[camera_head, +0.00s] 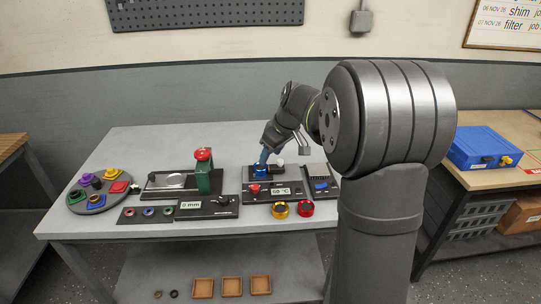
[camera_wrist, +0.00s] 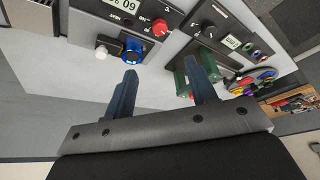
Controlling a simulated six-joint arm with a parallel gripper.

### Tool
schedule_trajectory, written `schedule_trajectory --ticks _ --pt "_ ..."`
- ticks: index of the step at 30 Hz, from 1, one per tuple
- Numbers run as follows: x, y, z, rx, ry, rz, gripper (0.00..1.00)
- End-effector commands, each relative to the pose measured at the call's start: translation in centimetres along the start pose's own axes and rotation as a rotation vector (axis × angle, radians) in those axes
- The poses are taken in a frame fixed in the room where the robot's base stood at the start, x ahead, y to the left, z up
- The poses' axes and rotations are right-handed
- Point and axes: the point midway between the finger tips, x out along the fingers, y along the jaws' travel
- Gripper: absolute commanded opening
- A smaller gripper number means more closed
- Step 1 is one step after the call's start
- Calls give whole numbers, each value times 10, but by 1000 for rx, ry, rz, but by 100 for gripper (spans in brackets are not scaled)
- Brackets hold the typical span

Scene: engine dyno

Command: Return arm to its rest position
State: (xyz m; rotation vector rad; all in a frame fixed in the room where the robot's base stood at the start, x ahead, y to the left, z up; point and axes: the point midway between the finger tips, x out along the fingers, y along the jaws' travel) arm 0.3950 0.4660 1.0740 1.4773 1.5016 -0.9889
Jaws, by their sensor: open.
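My gripper (camera_wrist: 160,98) is open and empty in the wrist view, with two blue fingers spread apart above the grey bench. The blue knob also shows in the wrist view (camera_wrist: 133,48), beyond the left finger. A white knob (camera_wrist: 101,52) stands beside it. In the head view my arm reaches over the bench from the right, and its large grey joint hides part of the bench's right side.
A blue case (camera_head: 487,146) lies on the right table. The bench's back left is clear.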

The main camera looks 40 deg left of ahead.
Motion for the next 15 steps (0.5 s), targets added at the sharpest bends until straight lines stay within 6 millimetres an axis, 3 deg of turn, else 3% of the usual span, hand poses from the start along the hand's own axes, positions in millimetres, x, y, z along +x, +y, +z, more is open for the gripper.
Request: schedule_trajectory --ticks 8,15 --pt "6 0 0 0 0 -1 52" --pt "44 0 1 1 -3 -3 52"
